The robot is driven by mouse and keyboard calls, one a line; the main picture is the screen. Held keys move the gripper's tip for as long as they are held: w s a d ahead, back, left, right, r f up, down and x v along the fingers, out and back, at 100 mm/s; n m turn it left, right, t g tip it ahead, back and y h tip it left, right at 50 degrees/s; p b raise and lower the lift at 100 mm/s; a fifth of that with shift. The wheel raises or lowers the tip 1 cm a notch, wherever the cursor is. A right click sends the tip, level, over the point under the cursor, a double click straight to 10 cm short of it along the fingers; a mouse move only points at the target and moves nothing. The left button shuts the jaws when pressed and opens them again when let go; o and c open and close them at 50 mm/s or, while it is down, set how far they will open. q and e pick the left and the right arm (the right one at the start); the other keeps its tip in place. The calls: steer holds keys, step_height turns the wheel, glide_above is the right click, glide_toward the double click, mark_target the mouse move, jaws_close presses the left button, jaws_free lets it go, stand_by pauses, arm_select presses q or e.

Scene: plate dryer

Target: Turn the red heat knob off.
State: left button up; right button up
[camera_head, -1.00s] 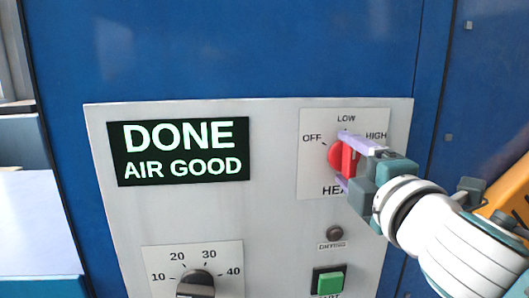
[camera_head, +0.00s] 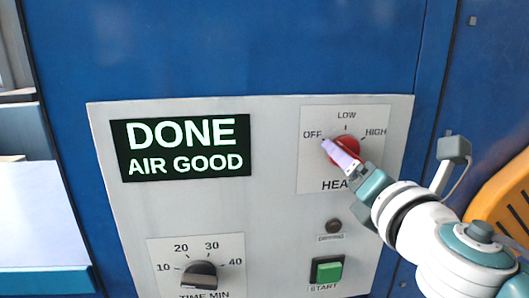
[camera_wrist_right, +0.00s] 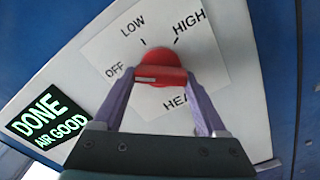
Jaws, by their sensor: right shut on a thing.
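The red heat knob (camera_head: 350,146) sits on a light plate marked OFF, LOW and HIGH on the dryer's panel. My right gripper (camera_head: 341,153) is shut on the knob's raised bar, and its fingers partly cover the knob in the head view. In the right wrist view, the knob (camera_wrist_right: 163,62) has its bar between the two purple fingertips. The bar's end with a pale mark points toward the OFF label (camera_wrist_right: 115,72). My left gripper is out of view.
A dark display (camera_head: 181,147) reads DONE, AIR GOOD. Below are a time knob (camera_head: 200,274), a small dark drying lamp (camera_head: 334,226) and a green start button (camera_head: 328,271). The blue cabinet surrounds the panel. A pale surface (camera_head: 38,215) is at the left.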

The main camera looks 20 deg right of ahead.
steer(key=shift+n, duration=0.7)
steer(key=o, duration=1.3)
steer(key=b+v, duration=0.1)
steer(key=v, duration=0.9)
steer(key=shift+b, duration=0.3)
